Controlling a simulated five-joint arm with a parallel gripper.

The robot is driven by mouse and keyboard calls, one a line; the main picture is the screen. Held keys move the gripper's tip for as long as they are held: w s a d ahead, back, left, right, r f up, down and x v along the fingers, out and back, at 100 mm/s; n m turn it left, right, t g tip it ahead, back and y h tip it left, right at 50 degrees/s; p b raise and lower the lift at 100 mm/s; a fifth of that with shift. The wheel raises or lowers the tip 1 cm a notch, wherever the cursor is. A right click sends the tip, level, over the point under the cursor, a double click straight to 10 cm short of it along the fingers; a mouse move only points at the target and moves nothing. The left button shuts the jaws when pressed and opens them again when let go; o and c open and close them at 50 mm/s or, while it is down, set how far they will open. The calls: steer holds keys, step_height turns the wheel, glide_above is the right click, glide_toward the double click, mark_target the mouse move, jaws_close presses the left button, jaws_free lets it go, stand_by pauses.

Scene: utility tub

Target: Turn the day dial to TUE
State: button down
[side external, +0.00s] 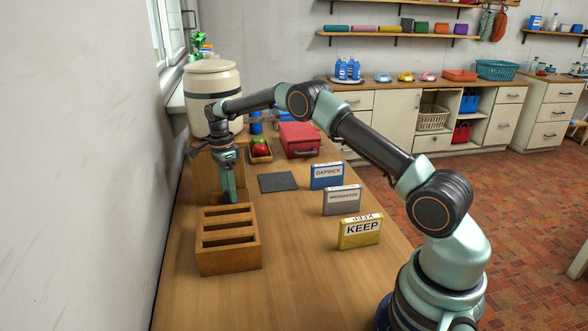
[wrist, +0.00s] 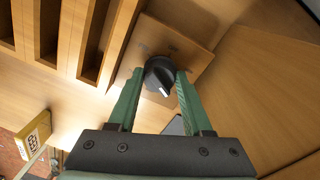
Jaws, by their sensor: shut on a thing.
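The day dial (wrist: 158,70) is a dark round knob with a white pointer line, set on a small square wooden plate (wrist: 200,57). In the wrist view the pointer line lies on the knob's lower side, toward my gripper's palm. Faint markings on the plate are too small to read. My gripper (wrist: 160,80) has its green fingers on either side of the knob and is shut on it. In the side view my gripper (side external: 232,197) points down behind the slotted wooden rack, and the dial is hidden there.
The slotted wooden rack (side external: 229,262) stands close in front of my gripper. Yellow KEEP (side external: 360,233), grey (side external: 341,201) and blue (side external: 326,177) boxes stand to the right. A dark mat (side external: 279,183), a red case (side external: 298,140) and a large crock (side external: 211,85) are farther back. The front tabletop is clear.

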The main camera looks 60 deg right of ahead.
steer(key=shift+d, duration=0.1)
stand_by(0.3)
steer(key=shift+c, duration=1.6)
jaws_free()
steer(key=shift+r, duration=0.1)
step_height(320, 180, up, 12)
steer(key=shift+w, duration=0.25)
